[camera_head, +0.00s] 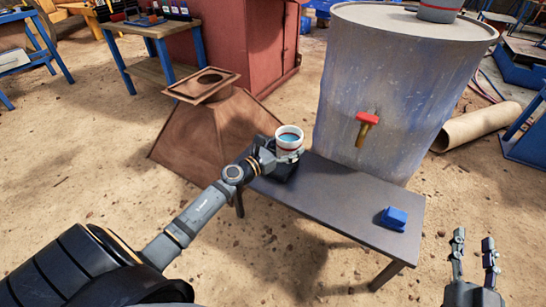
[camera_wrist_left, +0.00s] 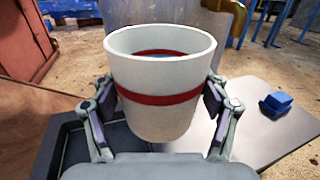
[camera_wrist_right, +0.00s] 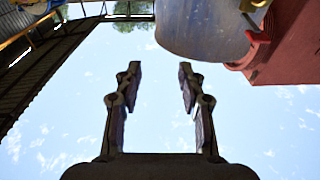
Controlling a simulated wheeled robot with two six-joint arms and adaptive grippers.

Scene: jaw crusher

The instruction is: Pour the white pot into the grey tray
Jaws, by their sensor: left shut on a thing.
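The white pot (camera_head: 289,147) with a red band is upright, with something blue inside. My left gripper (camera_head: 286,156) is shut around its sides. In the left wrist view the pot (camera_wrist_left: 160,105) sits between both fingers, upright. A dark grey tray (camera_wrist_left: 62,140) with a raised rim lies on the bench below and left of the pot; in the head view the tray (camera_head: 282,176) is partly hidden by my gripper and the pot. My right gripper (camera_head: 473,245) is open and empty, right of the bench; its fingers also stand apart in the right wrist view (camera_wrist_right: 160,75).
The grey bench (camera_head: 345,200) carries a blue block (camera_head: 394,218) at its right end. A large metal drum (camera_head: 390,90) with a red-handled tap (camera_head: 367,120) stands behind it. A rusty hopper-shaped piece (camera_head: 215,130) stands to the left. The bench middle is clear.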

